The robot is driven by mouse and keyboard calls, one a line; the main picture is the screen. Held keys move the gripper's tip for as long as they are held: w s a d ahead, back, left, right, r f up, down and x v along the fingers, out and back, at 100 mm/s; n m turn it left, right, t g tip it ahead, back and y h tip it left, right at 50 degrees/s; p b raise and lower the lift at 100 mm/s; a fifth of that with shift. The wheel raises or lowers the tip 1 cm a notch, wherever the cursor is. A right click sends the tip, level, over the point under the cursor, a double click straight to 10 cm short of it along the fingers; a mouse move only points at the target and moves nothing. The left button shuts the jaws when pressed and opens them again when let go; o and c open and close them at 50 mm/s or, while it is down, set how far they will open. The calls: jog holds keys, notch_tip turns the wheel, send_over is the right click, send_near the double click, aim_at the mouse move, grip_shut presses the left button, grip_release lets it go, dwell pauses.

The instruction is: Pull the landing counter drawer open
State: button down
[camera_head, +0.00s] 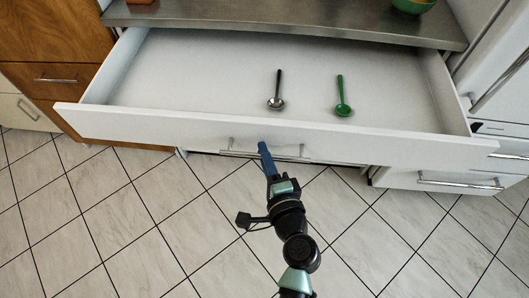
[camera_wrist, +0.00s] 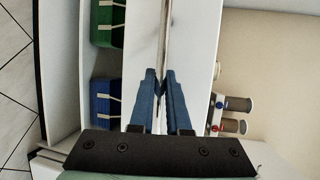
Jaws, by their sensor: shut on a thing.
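The white drawer (camera_head: 290,133) under the metal counter stands pulled well out in the head view, its inside showing. A black-handled spoon (camera_head: 278,92) and a green spoon (camera_head: 342,100) lie in it. A thin metal bar handle (camera_head: 240,154) shows at its front, partly hidden by my gripper. My gripper (camera_head: 264,147) is at this handle with its blue fingers. In the wrist view the fingers (camera_wrist: 160,72) close around a thin metal bar (camera_wrist: 164,35) running along a white panel.
The metal counter (camera_head: 290,22) is above, with a green bowl (camera_head: 413,5) at its back right. A white unit with a bar handle (camera_head: 460,182) is on the right, wooden cabinets (camera_head: 55,75) on the left. Tiled floor (camera_head: 130,220) in front is clear. Green and blue boxes (camera_wrist: 105,100) show in the wrist view.

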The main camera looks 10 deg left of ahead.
jog(key=c, duration=0.9)
grip_release()
jog(key=v, duration=1.3)
jog(key=shift+r+b, duration=0.1)
jog(key=shift+b, duration=0.2)
